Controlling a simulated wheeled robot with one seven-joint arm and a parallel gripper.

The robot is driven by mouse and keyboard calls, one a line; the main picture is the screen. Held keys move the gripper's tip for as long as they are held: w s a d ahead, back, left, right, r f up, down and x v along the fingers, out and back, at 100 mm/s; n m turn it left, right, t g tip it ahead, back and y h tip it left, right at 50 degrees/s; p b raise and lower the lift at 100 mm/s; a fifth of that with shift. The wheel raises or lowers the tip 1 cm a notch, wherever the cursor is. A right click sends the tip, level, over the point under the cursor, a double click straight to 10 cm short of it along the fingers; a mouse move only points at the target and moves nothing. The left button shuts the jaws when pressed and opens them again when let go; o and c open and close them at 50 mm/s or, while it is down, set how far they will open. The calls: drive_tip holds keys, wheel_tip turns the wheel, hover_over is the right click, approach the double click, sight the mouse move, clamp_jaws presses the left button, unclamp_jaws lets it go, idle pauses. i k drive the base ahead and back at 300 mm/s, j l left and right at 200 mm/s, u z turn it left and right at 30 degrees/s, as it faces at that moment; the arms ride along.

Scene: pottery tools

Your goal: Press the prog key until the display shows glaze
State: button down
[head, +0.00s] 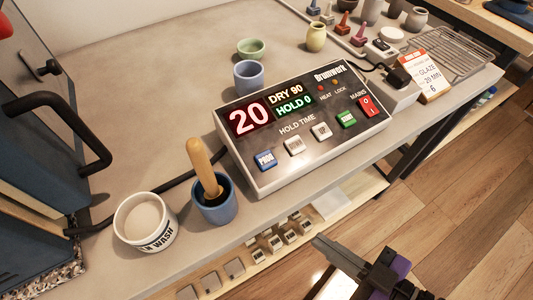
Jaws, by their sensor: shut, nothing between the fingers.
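The kiln controller (315,158) sits on the grey worktop, its sloped panel facing up. Its display (272,110) reads 20 in red, DRY 90 in yellow and HOLD 0 in green. The blue prog key (265,161) is at the panel's lower left. Two white keys, a green key (346,118) and the red mains switch (367,105) follow to its right. My gripper (395,285) is shut and empty at the bottom right, in front of the worktop and apart from the controller. Its fingertips are hard to make out.
A blue cup (214,211) with a wooden-handled tool stands just left of the controller, beside a white wash pot (145,236). A blue cup (248,79) and a green bowl (251,51) stand behind it. A card (431,77) reading GLAZE stands at right.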

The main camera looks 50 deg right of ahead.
sight(265, 160)
drive_tip(key=z, duration=1.5)
drive_tip(key=k+j+z, duration=0.15)
drive_tip(key=z, duration=0.15)
drive_tip(key=k+j+z, duration=0.1)
drive_tip(key=z, duration=0.25)
drive_tip(key=k+j, duration=0.15)
drive_tip(key=k, duration=0.25)
drive_tip(key=k+j, duration=0.15)
drive_tip(key=k, duration=0.25)
drive_tip(key=k+j, duration=0.15)
drive_tip(key=k, duration=0.25)
